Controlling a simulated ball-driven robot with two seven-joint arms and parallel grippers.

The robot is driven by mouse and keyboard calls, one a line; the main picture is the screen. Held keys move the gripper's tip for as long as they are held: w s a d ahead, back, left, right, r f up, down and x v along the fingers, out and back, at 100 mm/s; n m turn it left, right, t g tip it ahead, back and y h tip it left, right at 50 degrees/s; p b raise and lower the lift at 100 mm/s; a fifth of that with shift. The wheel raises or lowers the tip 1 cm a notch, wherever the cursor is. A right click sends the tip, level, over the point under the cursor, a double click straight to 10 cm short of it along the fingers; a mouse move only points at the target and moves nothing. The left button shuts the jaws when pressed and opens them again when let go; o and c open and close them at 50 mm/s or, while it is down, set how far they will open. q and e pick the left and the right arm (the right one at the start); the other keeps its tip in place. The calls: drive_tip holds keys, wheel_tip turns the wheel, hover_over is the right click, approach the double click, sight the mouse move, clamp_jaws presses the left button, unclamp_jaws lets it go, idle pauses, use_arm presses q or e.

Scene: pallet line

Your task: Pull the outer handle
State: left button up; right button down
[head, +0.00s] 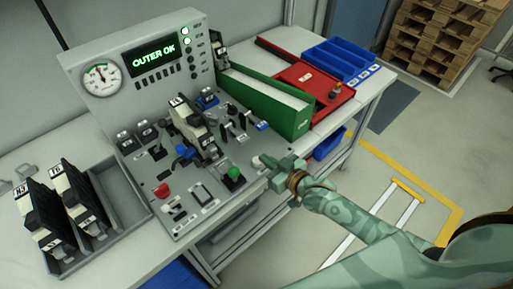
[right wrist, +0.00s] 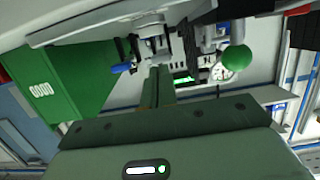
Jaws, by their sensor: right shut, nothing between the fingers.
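The grey control panel (head: 120,75) stands on the bench, its green screen (head: 155,54) reading "OUTER OK". Its sloped deck carries several levers, including a green-knobbed lever (head: 233,173) and black levers with a blue tip (head: 262,125). I cannot read which of them is labelled outer. My right gripper (head: 262,161) is shut and empty at the deck's right edge, right of the green knob. In the right wrist view the closed fingers (right wrist: 157,84) point toward the deck, with the green knob (right wrist: 236,58) to their right. My left gripper is not in view.
A green bin (head: 262,100) stands right of the deck, with a red tray (head: 310,82) and blue bins (head: 340,60) beyond. Black holders (head: 75,200) sit in a grey tray (head: 122,190) at the left. Floor right of the bench is open.

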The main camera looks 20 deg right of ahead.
drive_tip(key=shift+s+d+f, duration=0.1)
drive_tip(key=shift+s+d, duration=0.1)
drive_tip(key=shift+s, duration=0.35)
drive_tip(key=shift+s+d+f, duration=0.1)
drive_tip(key=shift+s+d, duration=0.1)
drive_tip(key=shift+s, duration=0.35)
drive_tip(key=shift+r, duration=0.1)
